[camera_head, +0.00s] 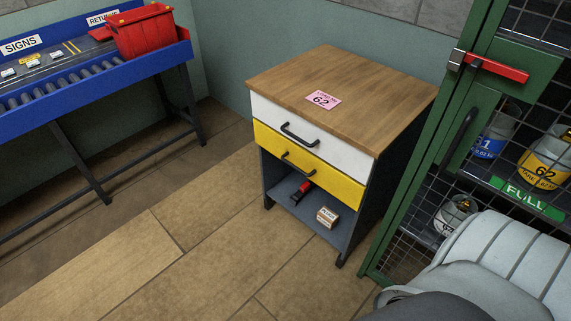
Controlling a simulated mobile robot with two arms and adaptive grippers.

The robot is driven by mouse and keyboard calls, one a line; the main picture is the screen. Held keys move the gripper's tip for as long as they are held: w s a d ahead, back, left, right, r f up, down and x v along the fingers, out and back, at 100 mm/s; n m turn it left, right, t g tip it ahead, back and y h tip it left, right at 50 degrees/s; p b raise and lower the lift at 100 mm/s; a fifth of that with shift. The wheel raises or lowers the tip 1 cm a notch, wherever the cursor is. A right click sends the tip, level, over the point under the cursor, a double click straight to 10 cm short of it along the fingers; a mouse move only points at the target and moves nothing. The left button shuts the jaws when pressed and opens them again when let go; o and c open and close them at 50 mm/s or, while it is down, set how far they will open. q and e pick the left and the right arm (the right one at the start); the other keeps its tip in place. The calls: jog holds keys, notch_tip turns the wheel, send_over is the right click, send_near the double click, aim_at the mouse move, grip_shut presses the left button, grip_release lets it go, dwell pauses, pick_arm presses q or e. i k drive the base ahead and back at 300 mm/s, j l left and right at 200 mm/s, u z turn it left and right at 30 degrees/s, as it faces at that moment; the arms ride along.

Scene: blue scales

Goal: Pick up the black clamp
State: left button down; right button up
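I cannot make out a black clamp for certain. A small black and red object (301,191) lies on the open lower shelf (284,197) of the drawer cabinet. It is too small to tell whether it is the clamp. The cabinet (370,118) has a wooden top, a white upper drawer (300,135) and a yellow lower drawer (309,171), both shut, so their insides are hidden. Neither gripper is in view. Pale, rounded parts at the lower right appear to be my own arm.
A small labelled box (328,217) sits on the same shelf. A green mesh cage (432,141) with cylinders stands at right. A blue roller conveyor (97,73) carries a red bin (145,32) at left. The floor between is clear.

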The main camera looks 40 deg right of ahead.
aim_at(306, 187)
jog(key=i+j+z, duration=0.1)
jog(key=i+z, duration=0.3)
jog(key=i+j+z, duration=0.4)
jog(key=i, duration=0.2)
jog(key=i+j+z, duration=0.4)
jog(key=i+l, duration=0.1)
